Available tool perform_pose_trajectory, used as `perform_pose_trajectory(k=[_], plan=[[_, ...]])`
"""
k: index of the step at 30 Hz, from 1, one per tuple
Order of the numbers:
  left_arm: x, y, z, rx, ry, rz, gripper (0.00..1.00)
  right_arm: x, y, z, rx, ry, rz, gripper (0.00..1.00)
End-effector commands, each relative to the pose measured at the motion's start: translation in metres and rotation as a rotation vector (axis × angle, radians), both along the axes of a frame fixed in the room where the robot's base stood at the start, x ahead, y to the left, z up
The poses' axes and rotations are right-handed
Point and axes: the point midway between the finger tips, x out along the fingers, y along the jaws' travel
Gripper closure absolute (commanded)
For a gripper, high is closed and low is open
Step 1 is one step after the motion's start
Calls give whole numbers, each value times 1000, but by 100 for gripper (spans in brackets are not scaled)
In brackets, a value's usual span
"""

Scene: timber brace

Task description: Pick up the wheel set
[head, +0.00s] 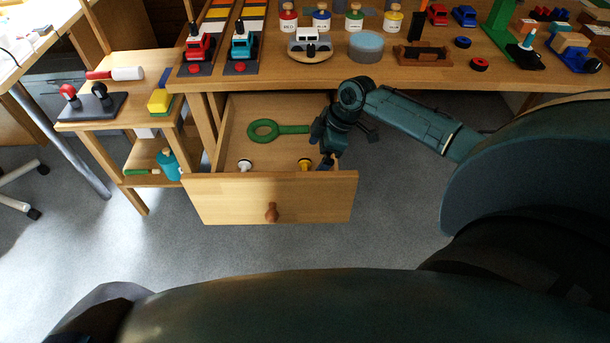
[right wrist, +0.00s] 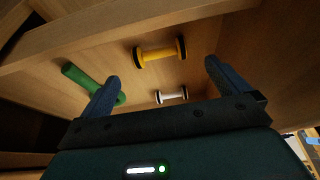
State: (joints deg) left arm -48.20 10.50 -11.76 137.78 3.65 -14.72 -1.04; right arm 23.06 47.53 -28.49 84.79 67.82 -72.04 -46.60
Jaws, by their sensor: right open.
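A yellow wheel set (head: 305,164) with dark wheel ends lies in the open drawer (head: 225,198). In the right wrist view the yellow wheel set (right wrist: 160,53) shows just beyond and between the fingertips, apart from them. A smaller white wheel set (head: 245,164) lies to its left in the drawer; it also shows in the right wrist view (right wrist: 171,95). My right gripper (head: 325,157) is over the right side of the drawer. In the right wrist view my right gripper (right wrist: 161,72) is open, with nothing between its fingers. My left gripper is not in view.
The workbench (head: 290,75) above carries toy trucks, jars and blocks. A small side table (head: 130,105) stands left of the drawer. The floor in front is clear.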

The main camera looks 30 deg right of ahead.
Motion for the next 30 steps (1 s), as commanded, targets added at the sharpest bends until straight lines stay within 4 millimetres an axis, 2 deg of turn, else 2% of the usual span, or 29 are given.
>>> perform_pose_trajectory(k=[5,15,23,30], plan=[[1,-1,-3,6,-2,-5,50,3,4,-11,0,-2,0,0],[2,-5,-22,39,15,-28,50,11,20,-53,0,0,1,0],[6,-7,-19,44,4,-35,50,12,21,-55,-2,-2,1,0],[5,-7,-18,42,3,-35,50,12,20,-55,-2,-1,1,18]])
